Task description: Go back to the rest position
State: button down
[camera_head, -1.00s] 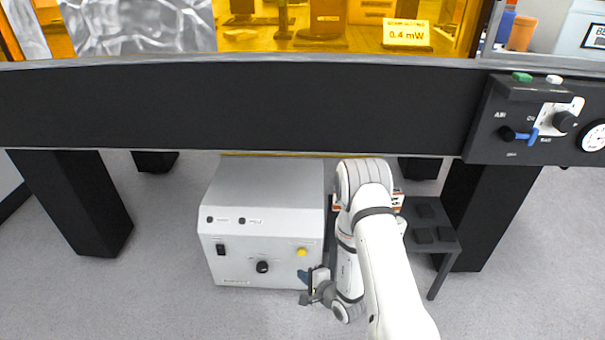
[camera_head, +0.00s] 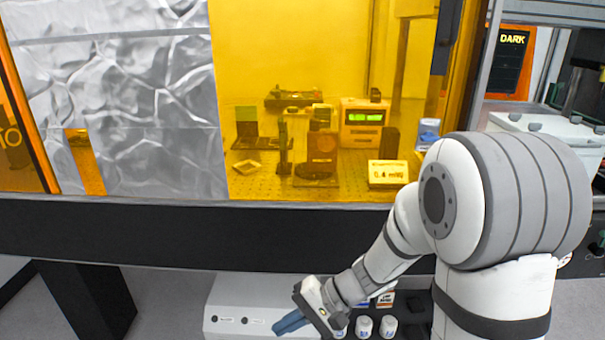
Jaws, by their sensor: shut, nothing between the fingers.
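My gripper (camera_head: 291,322) is at the lower middle of the head view, at the end of my white and grey arm. Its blue fingers point down and left and look shut, with nothing seen between them. It shows in front of the white cabinet (camera_head: 245,290) below the dark table edge. My arm bends at a large joint on the right, which hides part of the table and what lies behind it.
The dark table edge (camera_head: 150,225) runs across the view above my gripper. An orange-tinted enclosure (camera_head: 290,60) with optics stands on it, a crinkled silvery sheet (camera_head: 120,90) at its left. Small white-capped containers (camera_head: 364,326) stand close right of my gripper.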

jog(key=s+d+r+n+t+h+p, duration=0.1)
jog(key=s+d+r+h+p, duration=0.2)
jog(key=d+r, duration=0.3)
jog(key=s+d+r+t+h+p, duration=0.1)
jog(key=s+d+r+h+p, duration=0.2)
jog(key=d+r+p, duration=0.3)
jog(key=s+d+r+n+t+h+p, duration=0.1)
jog(key=d+r, duration=0.5)
jog(key=r, duration=0.6)
jog(key=s+t+h+p, duration=0.1)
jog(key=s+h+p, duration=0.1)
jog(key=h+p, duration=0.1)
jog(key=shift+d+n+h+p, duration=0.15)
jog(key=shift+n+h+p, duration=0.15)
jog(key=shift+h, duration=0.1)
